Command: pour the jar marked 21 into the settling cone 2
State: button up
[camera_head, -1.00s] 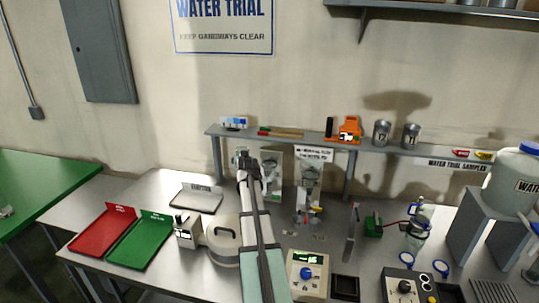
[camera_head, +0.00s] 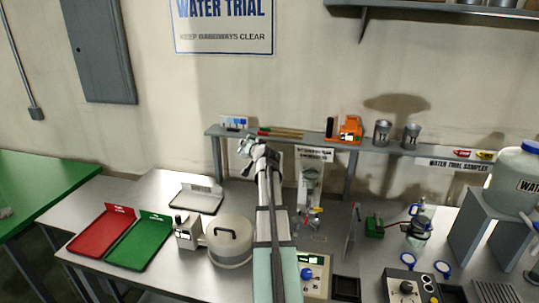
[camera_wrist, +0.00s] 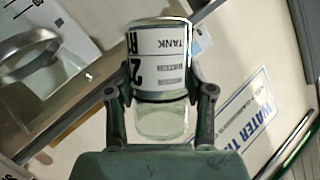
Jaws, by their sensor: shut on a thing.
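My gripper (camera_wrist: 165,90) is shut on a clear glass jar (camera_wrist: 160,122) in the wrist view, one finger on each side. The jar's white label shows "TANK", a large "2" and part of an "R"; the rest of the marking is turned out of sight. In the head view my gripper (camera_head: 250,149) is raised near the shelf's left part, and the jar is hard to make out there. One clear settling cone (camera_head: 309,180) stands right of my arm. The other cone is hidden behind my arm. Which cone is number 2 cannot be read.
A shelf (camera_head: 290,140) carries an orange device (camera_head: 350,130) and two metal cans (camera_head: 382,132). A lidded round pot (camera_head: 229,240) stands left of my arm, near red (camera_head: 102,228) and green (camera_head: 141,240) trays. A metal ring (camera_wrist: 25,58) shows at the wrist view's left.

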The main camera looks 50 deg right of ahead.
aim_at(254, 140)
jog(key=shift+s+d+r+m, duration=0.2)
jog(key=shift+s+d+m, duration=0.05)
jog(key=shift+s+m, duration=0.15)
jog(key=shift+w+r+m+t, duration=0.15)
jog(key=shift+r+m+t, duration=0.05)
jog(key=shift+m+t, duration=0.1)
jog(key=shift+r+m+t+b, duration=0.35)
jog(key=shift+r+m+t, duration=0.25)
jog(key=shift+m, duration=0.4)
dwell(0.4)
jog(key=shift+f+m+t+b, duration=0.3)
jog(key=shift+f+m+b, duration=0.05)
jog(key=shift+m+b, duration=0.4)
dwell(0.5)
jog(key=shift+r+m+t, duration=0.3)
jog(key=shift+r+m, duration=0.1)
jog(key=shift+m, duration=0.35)
dwell(1.3)
jog(key=shift+s+d+r+m+t+h+b, duration=0.4)
jog(key=shift+s+m+b, duration=0.3)
jog(key=shift+b, duration=1.1)
jog(key=shift+w+f+m+b, duration=0.1)
jog(key=shift+f+m+b, duration=0.15)
jog(key=shift+b, duration=0.4)
